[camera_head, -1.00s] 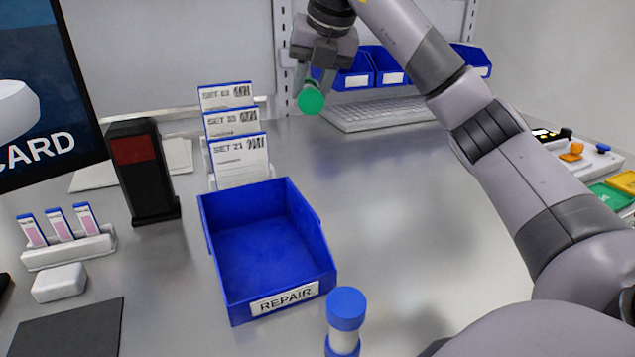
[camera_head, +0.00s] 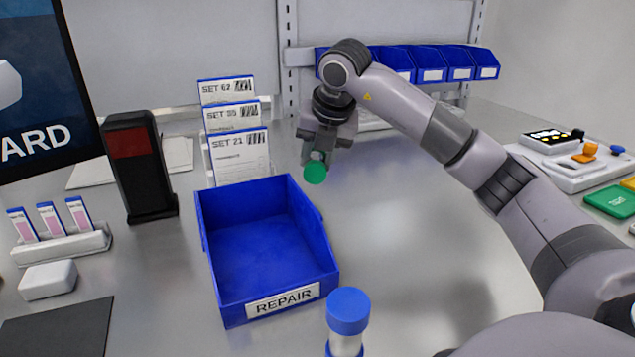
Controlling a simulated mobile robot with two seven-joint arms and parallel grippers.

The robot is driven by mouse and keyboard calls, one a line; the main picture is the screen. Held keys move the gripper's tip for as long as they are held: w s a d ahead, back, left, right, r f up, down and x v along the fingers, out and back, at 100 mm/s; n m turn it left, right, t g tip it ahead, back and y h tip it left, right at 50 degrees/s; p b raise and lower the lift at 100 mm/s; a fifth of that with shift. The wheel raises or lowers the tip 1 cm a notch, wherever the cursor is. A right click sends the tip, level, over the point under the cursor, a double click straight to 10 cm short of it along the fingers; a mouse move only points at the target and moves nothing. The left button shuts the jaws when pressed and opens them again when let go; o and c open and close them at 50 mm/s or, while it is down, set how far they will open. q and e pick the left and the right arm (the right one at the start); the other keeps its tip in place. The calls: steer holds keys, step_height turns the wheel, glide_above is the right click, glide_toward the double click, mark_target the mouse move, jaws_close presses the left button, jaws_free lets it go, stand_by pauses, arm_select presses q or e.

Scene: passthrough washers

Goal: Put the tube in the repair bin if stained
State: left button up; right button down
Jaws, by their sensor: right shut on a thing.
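The blue repair bin (camera_head: 222,285), labelled REPAIR on its front, stands open and empty on the table. My right gripper (camera_head: 318,158) is shut on a tube with a green end (camera_head: 315,173). It holds the tube just behind and to the right of the bin's back right corner. Only the green end shows clearly; the rest of the tube is hidden by the gripper, so I cannot tell whether it is stained. Another tube with a blue cap (camera_head: 348,311) stands upright in front of the bin, cut off by the lower edge. My left gripper is not in view.
Set cards (camera_head: 240,158) stand in a holder behind the bin. A black post with a red panel (camera_head: 138,166) and a rack of pink strips (camera_head: 62,244) are on the left. Blue bins (camera_head: 430,63) line the back. The table right of the bin is clear.

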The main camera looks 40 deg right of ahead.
mark_target(318, 198)
steer(key=shift+f, duration=2.45)
steer(key=shift+f+b, duration=0.1)
steer(key=shift+b, duration=0.2)
steer(key=shift+f, duration=0.15)
steer(key=c, duration=0.7)
jaws_free()
steer(key=shift+f, duration=0.1)
steer(key=shift+c, duration=0.2)
steer(key=shift+s, duration=0.1)
